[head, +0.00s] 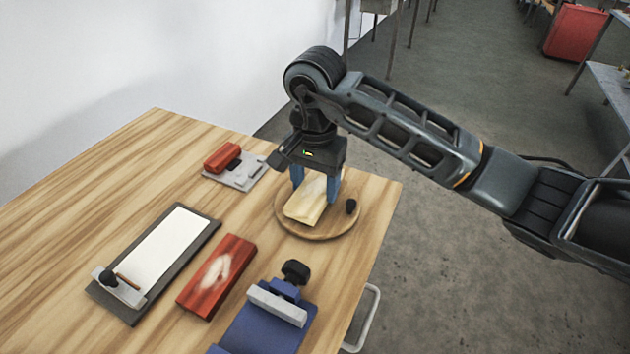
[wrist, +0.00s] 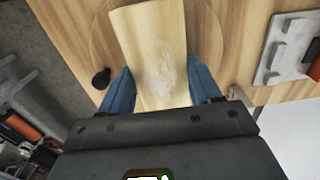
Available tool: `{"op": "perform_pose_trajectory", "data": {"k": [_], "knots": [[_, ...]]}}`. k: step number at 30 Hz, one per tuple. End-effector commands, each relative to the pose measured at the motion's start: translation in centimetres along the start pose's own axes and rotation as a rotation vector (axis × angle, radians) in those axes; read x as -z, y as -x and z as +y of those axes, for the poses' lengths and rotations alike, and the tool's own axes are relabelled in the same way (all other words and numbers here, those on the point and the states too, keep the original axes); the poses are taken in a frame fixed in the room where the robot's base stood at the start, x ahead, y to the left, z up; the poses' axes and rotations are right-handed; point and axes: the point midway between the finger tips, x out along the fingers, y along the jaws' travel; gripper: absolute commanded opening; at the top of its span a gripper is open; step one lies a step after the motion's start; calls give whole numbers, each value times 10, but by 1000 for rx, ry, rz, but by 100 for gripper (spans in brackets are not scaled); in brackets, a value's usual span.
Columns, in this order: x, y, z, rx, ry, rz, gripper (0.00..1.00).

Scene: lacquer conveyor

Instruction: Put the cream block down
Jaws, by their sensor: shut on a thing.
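The cream block (head: 304,205) is a pale, oblong block over the round wooden board (head: 318,234) near the table's right edge. My gripper (head: 316,190) is above the board with its blue fingers on either side of the block, shut on it. In the wrist view the block (wrist: 158,50) runs between the two fingers (wrist: 158,92) and has a whitish patch on its face. The round board (wrist: 210,40) shows behind it. I cannot tell whether the block's underside touches the board.
A small black knob (head: 351,206) is on the board's right side. A red block (head: 217,277), a grey board with a white sheet (head: 160,250), a blue clamp-like fixture (head: 265,325) and a grey plate with a red-handled tool (head: 237,172) surround it. The table's left part is bare.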

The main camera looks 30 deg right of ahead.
Motion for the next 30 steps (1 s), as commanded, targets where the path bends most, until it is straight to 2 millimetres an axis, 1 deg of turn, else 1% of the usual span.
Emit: {"op": "perform_pose_trajectory", "data": {"k": [21, 22, 30], "knots": [[0, -12, 0, 0, -1, 1, 24], [0, -12, 0, 0, -1, 1, 65], [0, -11, 0, 0, 0, 0, 91]]}}
